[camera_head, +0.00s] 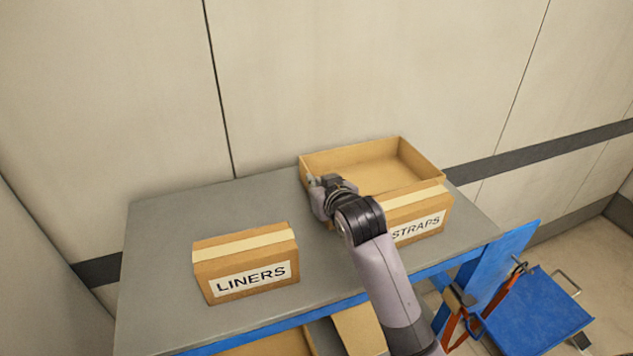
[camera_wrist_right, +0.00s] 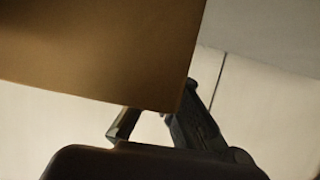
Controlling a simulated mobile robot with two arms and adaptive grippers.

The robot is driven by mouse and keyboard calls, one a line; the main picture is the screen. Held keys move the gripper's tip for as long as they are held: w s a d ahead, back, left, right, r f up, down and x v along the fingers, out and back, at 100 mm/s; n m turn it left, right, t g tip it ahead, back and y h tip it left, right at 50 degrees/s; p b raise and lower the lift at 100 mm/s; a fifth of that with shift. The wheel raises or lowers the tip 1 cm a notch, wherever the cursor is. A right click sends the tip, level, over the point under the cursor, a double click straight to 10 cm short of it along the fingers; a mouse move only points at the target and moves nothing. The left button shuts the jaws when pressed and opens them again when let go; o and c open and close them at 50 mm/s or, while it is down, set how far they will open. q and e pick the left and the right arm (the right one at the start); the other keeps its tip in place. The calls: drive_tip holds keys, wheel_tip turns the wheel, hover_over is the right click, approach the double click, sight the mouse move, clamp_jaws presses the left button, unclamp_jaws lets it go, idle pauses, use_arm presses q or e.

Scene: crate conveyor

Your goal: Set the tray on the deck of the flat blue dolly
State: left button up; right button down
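An open, empty cardboard tray (camera_head: 370,160) sits at the back right of the grey table. My right gripper (camera_head: 322,186) is at the tray's left side, close to its wall. In the right wrist view, cardboard (camera_wrist_right: 100,50) fills the upper left and reaches the fingers (camera_wrist_right: 160,120), which stand apart; whether they touch it cannot be told. A flat blue deck (camera_head: 540,318), which looks like the dolly, is low at the right, beyond the table. My left gripper is not in view.
A closed LINERS box (camera_head: 247,265) stands at the table's (camera_head: 160,290) front left. A STRAPS box (camera_head: 425,217) stands just in front of the tray, partly behind my right arm. A blue upright panel (camera_head: 508,262) and orange strap (camera_head: 495,300) are beside the deck. A wall is close behind the table.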

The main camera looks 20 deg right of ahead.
drive_tip(key=c, duration=2.3)
unclamp_jaws()
drive_tip(key=o, duration=0.5)
